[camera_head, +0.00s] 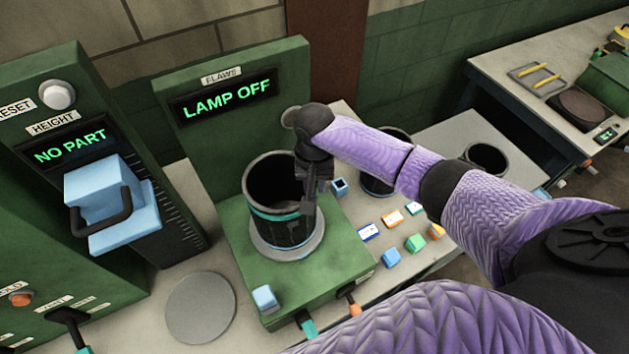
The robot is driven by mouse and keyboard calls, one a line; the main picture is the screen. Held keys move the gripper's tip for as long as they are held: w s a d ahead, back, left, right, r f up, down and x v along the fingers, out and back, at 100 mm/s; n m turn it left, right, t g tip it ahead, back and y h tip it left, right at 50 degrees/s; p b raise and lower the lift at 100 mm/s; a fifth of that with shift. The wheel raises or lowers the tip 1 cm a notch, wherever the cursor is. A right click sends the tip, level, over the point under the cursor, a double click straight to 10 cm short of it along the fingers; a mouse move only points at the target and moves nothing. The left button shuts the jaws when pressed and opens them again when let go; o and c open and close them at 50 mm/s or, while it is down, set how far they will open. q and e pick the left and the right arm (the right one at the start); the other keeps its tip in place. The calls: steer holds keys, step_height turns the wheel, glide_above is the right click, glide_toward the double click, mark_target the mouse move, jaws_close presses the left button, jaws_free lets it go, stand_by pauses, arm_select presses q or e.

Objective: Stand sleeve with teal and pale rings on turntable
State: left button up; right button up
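A black, open-topped sleeve (268,225) stands upright on the pale round turntable (259,250) of the green station. A teal ring and a thin pale line run round the sleeve below its rim. My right gripper (309,198) points down at the sleeve's right side, by the rim, and its fingers overlap the wall in the picture. The fingers are dark against the dark sleeve, so I cannot tell whether they close on the wall. My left gripper is not in view.
The display behind the turntable reads LAMP OFF (228,98). The height gauge (110,195) on the left reads NO PART. Two more dark sleeves (378,184) (487,158) stand to the right. Several small coloured blocks (391,257) lie nearby. A flat grey disc (201,308) at front is bare.

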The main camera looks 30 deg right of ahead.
steer(key=shift+o, duration=1)
step_height(320, 180, up, 12)
steer(key=shift+r+p, duration=0.15)
steer(key=shift+p, duration=0.3)
